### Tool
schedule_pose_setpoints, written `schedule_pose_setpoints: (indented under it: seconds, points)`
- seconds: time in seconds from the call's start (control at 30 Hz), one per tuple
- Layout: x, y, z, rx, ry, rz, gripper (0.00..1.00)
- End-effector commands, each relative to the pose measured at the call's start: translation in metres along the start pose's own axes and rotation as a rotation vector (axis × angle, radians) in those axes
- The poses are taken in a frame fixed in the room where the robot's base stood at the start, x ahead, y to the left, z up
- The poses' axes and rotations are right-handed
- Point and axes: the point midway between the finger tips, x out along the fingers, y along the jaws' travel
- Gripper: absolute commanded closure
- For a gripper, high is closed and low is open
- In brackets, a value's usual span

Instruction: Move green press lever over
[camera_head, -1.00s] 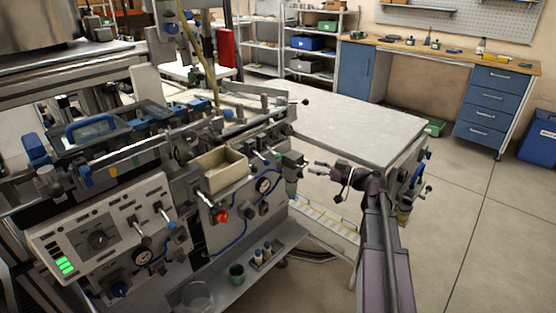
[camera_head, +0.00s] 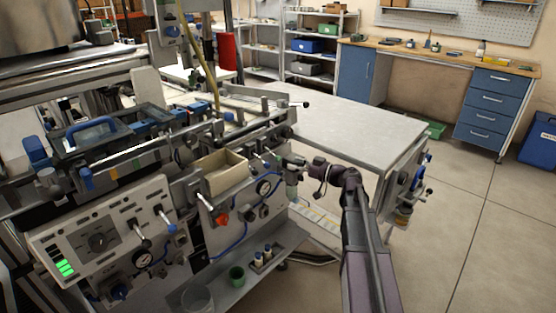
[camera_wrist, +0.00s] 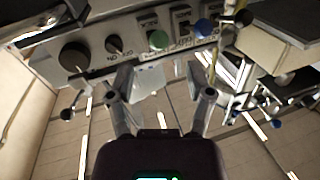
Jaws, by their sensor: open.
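In the head view my gripper (camera_head: 284,161) is at the right end of the grey press machine (camera_head: 97,238). A small green spot (camera_head: 278,162) shows by the fingertips there, too small to make out. In the wrist view my gripper (camera_wrist: 166,78) is open, with nothing between its fingers.
A beige open box (camera_head: 222,177) sits on the machine left of my gripper. A large grey table (camera_head: 350,122) stands behind my arm. A lower shelf holds a green cup (camera_head: 237,274) and small bottles (camera_head: 262,257).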

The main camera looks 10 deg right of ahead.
Motion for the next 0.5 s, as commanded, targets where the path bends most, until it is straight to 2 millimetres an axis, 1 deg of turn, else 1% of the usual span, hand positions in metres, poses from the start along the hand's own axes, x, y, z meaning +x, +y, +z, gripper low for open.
schedule_pose_setpoints:
  seconds: [0.03,0.1,0.3,0.5]
  points:
    - [0.008,0.001,0.000,0.000,0.000,-0.002,0.33]
    - [0.019,0.001,0.000,0.000,0.000,-0.001,0.33]
    - [0.045,0.001,0.000,0.000,0.000,-0.001,0.33]
    - [0.060,0.001,0.000,0.000,0.000,0.001,0.33]
